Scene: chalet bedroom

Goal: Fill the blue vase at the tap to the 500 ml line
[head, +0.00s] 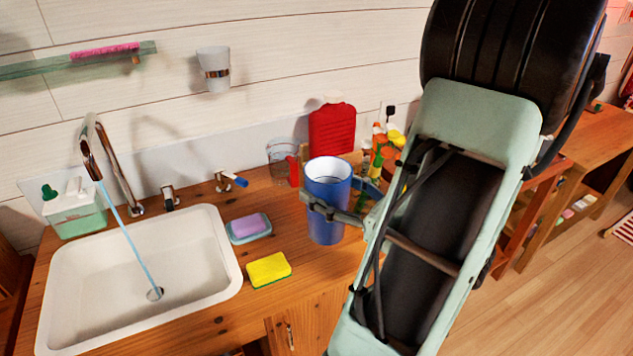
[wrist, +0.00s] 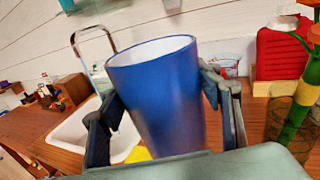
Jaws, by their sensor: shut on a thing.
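The blue vase (head: 325,226) is upright, with a white inside at its open mouth. My gripper (head: 330,210) is shut around its side, to the right of the sink. In the wrist view the vase (wrist: 160,95) stands between the two fingers of my gripper (wrist: 165,112). I cannot tell whether its base touches the counter. The tap (head: 108,160) is at the back left of the white sink (head: 130,270). A thin blue stream (head: 122,226) runs from its spout down to the drain. The 500 ml line and the water level inside the vase are not visible.
A yellow sponge (head: 268,269) and a purple soap on a dish (head: 250,228) lie between sink and vase. A blue-tipped tap handle (head: 232,180), a clear glass (head: 283,158) and a red bottle (head: 332,128) stand behind.

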